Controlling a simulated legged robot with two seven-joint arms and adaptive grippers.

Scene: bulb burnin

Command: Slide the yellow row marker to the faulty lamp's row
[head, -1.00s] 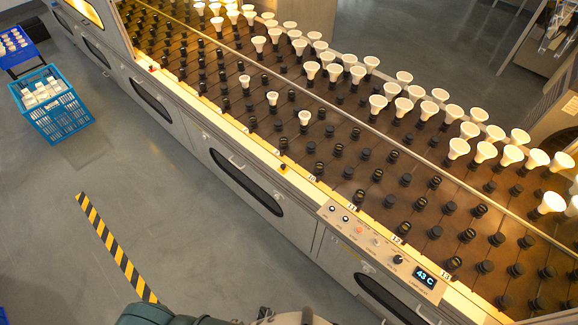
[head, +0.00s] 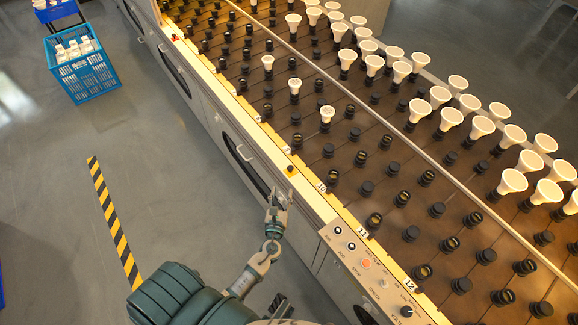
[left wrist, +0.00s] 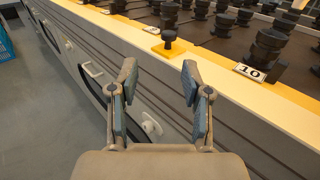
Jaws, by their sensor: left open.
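The yellow row marker (head: 290,169) has a black knob and sits on the rack's yellow front strip, just up-left of the row 10 plate (head: 321,187). In the left wrist view the marker (left wrist: 168,50) stands beyond my fingertips. My left gripper (head: 277,196) is open and empty, in front of the rack's edge, apart from the marker. Three lamps stand in the nearer part of the rack: one far (head: 267,62), one middle (head: 295,87) and one near (head: 327,115). I cannot tell which lamp is faulty. My right gripper is not in view.
A control panel (head: 372,268) with knobs adjoins rows 11 and 12. Many lit lamps fill the rack's far side. Handles (left wrist: 92,69) stick out of the front below the edge.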

